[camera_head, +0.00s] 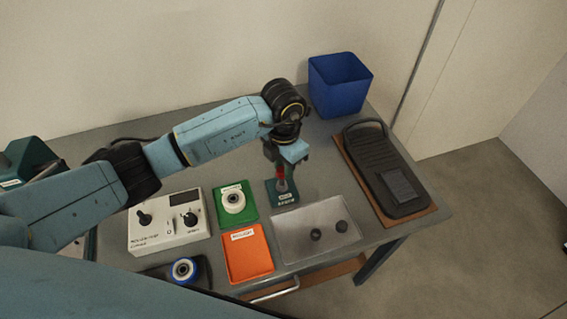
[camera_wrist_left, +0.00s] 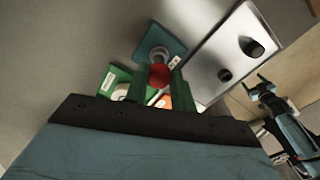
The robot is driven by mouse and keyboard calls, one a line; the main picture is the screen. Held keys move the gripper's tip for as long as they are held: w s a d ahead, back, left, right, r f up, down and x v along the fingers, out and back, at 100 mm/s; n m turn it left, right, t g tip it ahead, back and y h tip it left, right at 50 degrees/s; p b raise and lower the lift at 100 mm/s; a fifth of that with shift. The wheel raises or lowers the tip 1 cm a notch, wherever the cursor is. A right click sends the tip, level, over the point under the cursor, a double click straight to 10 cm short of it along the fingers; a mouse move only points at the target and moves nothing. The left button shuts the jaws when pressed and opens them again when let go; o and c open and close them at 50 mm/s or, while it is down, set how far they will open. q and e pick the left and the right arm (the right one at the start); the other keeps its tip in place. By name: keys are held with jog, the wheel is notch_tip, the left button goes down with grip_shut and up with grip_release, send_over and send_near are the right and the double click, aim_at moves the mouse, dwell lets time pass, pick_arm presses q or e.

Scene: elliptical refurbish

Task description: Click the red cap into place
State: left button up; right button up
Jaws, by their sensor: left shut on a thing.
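My left gripper (camera_head: 281,172) points down over the dark teal base plate (camera_head: 291,203) with its grey post. In the left wrist view its two green fingers (camera_wrist_left: 159,82) are shut on the round red cap (camera_wrist_left: 158,76). The red cap also shows in the head view (camera_head: 281,174), right above the post. The post's grey round part (camera_wrist_left: 158,53) shows just beyond the cap. I cannot tell whether the cap touches or sits on it. My right gripper (camera_wrist_left: 256,83) shows small at the right of the left wrist view, its fingers apart and empty.
A green tray (camera_head: 222,189) with a white ring, an orange tray (camera_head: 249,256) and a grey metal tray (camera_head: 300,250) with two dark knobs lie close around. A white control box (camera_head: 160,236) stands left, a blue bin (camera_head: 340,88) behind, a black device (camera_head: 375,160) right.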

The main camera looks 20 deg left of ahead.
pick_arm(q)
jog(key=shift+f+b, duration=0.4)
jog(key=shift+f, duration=0.1)
dwell(0.4)
jog(key=o, duration=1)
jog(key=shift+r, duration=0.1)
notch_tip(320, 180, up, 13)
jog(key=shift+r+b, duration=0.15)
jog(key=shift+b, duration=0.45)
